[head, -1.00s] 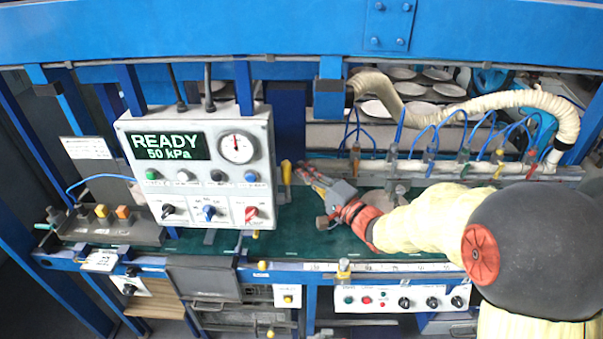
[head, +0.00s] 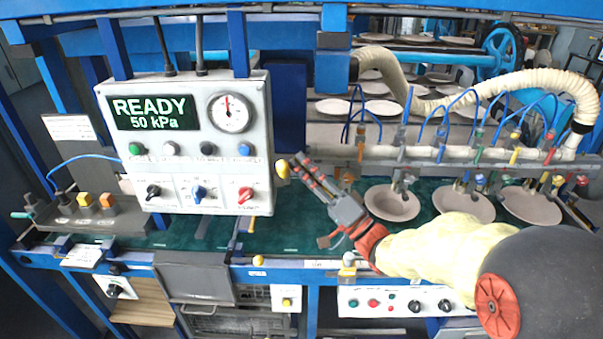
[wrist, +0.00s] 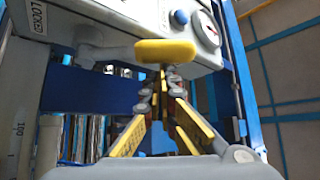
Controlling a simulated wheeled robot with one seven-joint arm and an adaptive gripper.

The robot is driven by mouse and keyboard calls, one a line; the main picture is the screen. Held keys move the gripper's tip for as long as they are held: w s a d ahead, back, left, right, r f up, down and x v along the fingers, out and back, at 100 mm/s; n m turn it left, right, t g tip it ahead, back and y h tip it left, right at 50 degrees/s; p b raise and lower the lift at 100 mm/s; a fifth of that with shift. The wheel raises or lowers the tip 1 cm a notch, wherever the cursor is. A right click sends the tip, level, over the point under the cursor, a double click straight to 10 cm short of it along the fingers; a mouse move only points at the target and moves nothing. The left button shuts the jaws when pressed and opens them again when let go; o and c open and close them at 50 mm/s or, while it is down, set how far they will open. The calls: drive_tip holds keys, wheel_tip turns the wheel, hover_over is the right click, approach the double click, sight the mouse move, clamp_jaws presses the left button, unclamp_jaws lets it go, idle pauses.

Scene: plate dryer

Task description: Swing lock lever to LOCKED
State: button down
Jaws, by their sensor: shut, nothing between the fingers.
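The lock lever has a grey arm (wrist: 108,52) and a yellow grip (wrist: 165,50), which lies across the wrist view just in front of my fingertips. In the head view, its yellow grip (head: 282,169) sits at the right side of the control box (head: 185,140). A LOCKED label (wrist: 38,17) shows at the upper left of the wrist view, to the left of the lever. My gripper (head: 303,161) is shut and empty, with its fingertips close beside the yellow grip. In the wrist view the fingertips (wrist: 162,76) are partly behind the grip; contact cannot be told.
The control box display reads READY, 50 kPa. Plates (head: 392,203) stand under tubes and a pipe (head: 450,150) at right.

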drive_tip(key=s+f+b, duration=0.1)
drive_tip(key=s+f, duration=0.1)
drive_tip(key=s, duration=0.1)
drive_tip(key=shift+a+f, duration=0.1)
drive_tip(key=shift+f, duration=0.1)
drive_tip(key=shift+s+f+b, duration=0.25)
drive_tip(key=shift+f+b, duration=0.15)
drive_tip(key=shift+f, duration=0.25)
drive_tip(key=shift+s+f+b, duration=0.3)
drive_tip(key=shift+f+b, duration=0.1)
drive_tip(key=shift+f, duration=0.3)
drive_tip(key=shift+s+f+b, duration=0.25)
drive_tip(key=shift+f+b, duration=0.15)
drive_tip(key=shift+f, duration=0.25)
